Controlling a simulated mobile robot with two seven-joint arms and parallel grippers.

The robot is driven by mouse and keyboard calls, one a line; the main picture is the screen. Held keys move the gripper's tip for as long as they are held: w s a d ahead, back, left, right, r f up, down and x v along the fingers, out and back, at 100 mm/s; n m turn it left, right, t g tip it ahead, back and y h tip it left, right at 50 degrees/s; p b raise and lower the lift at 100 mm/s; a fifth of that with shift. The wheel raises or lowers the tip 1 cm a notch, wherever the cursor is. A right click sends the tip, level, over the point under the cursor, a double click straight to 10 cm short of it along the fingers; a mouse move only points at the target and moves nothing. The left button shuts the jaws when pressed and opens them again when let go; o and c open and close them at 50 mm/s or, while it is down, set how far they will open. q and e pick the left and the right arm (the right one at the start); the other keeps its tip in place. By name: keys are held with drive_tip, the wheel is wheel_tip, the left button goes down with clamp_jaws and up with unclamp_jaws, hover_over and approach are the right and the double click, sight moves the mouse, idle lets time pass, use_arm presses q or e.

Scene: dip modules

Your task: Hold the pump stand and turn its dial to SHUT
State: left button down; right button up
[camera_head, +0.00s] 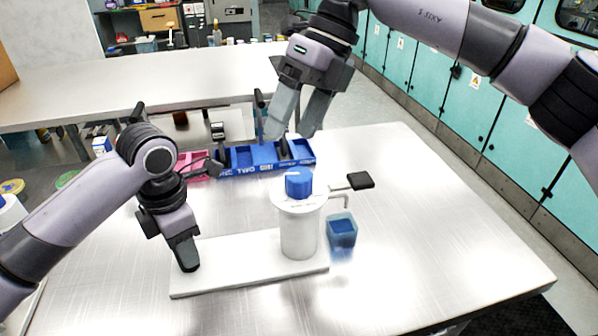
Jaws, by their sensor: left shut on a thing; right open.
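The pump stand is a white cylinder (299,235) standing upright on a flat white base plate (245,268) on the metal table. Its dial is a blue knob (298,184) on the cylinder's top; its markings are too small to read. A thin spout and a lever with a black pad (360,180) stick out to the right. My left gripper (188,266) is shut on the left end of the base plate. My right gripper (292,130) is open and empty, above and behind the blue knob, with its fingers pointing down.
A blue cup (342,231) stands under the spout, right of the cylinder. A blue compartment tray (268,168) and a pink tray (192,163) lie at the table's back edge. The front and right of the table (440,240) are clear.

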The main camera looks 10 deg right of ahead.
sight(299, 174)
wheel_tip(299, 174, up, 4)
drive_tip(key=s+n+t+h, duration=0.2)
drive_tip(key=s+n+h, duration=0.1)
drive_tip(key=h, duration=0.2)
drive_tip(key=f, duration=1.2)
drive_tip(key=shift+w+a, duration=0.1)
drive_tip(key=shift+w, duration=0.1)
drive_tip(key=c, duration=1.1)
